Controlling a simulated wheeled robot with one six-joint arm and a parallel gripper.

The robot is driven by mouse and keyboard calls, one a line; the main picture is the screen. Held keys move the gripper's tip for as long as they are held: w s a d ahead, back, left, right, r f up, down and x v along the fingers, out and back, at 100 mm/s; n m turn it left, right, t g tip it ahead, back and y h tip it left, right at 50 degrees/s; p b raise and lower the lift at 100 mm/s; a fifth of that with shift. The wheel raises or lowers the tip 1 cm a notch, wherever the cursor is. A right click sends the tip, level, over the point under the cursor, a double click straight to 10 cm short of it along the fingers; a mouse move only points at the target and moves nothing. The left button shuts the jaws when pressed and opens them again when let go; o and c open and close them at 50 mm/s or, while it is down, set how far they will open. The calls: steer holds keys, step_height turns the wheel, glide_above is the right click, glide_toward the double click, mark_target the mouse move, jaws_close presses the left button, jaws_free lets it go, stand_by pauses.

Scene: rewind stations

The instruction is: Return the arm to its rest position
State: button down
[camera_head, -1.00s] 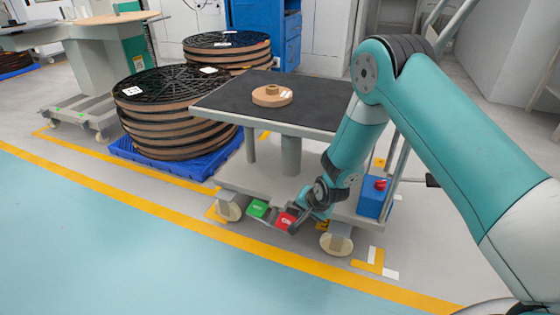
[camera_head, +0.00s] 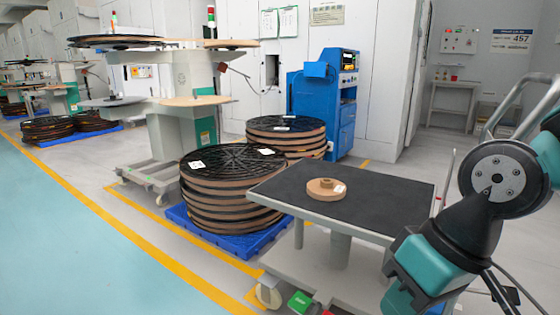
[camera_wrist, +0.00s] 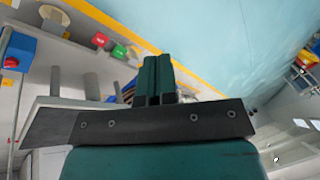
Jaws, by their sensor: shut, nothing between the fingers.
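My gripper (camera_wrist: 156,66) shows in the wrist view. Its two teal fingers are together and nothing is between them. In the head view my arm stands at the right edge, partly cut off, and the fingers cannot be made out there. The arm partly overlaps the right side of a cart with a dark top (camera_head: 375,202). A small brown core (camera_head: 326,190) lies flat on that top, apart from my arm.
A blue pallet (camera_head: 222,238) with stacked reels (camera_head: 228,190) stands left of the cart, with another reel stack (camera_head: 286,140) behind. Green (camera_wrist: 119,51) and red (camera_wrist: 134,53) blocks sit low on the cart. Floor at the left is open.

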steer(key=s+r+n, duration=0.2)
steer(key=s, duration=0.3)
step_height(320, 180, up, 38)
steer(key=p, duration=3.8)
steer(key=shift+d+g, duration=0.3)
steer(key=shift+d, duration=0.05)
